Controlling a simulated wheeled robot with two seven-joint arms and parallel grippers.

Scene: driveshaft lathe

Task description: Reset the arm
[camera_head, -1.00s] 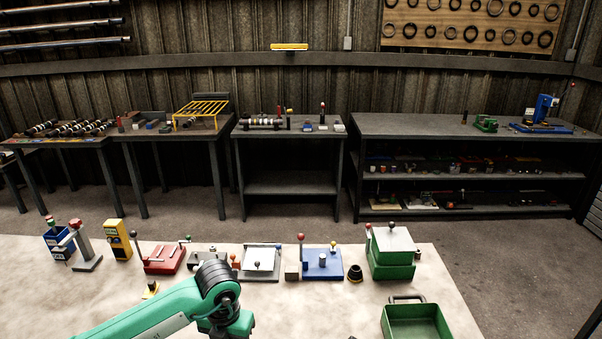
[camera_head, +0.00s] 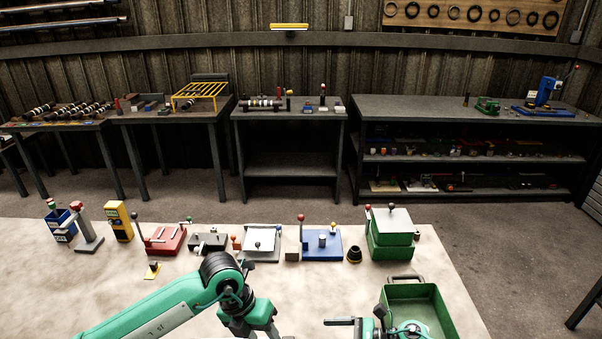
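My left arm (camera_head: 160,310), green with dark joints, reaches in from the lower left over the light worktable (camera_head: 45,290). Part of my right arm (camera_head: 408,329) shows at the bottom, in front of the green open bin (camera_head: 446,312). A dark part that looks like my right gripper (camera_head: 338,322) points left from it. It is partly cut off, and I cannot tell whether its fingers are apart. I see nothing held.
Along the table's back edge stand a yellow device (camera_head: 119,221), a red fixture (camera_head: 163,240), a blue fixture (camera_head: 321,245), a dark cup (camera_head: 354,255) and a green box (camera_head: 390,235). Beyond the floor, benches (camera_head: 290,117) and a shelf unit (camera_head: 460,124) line the wall.

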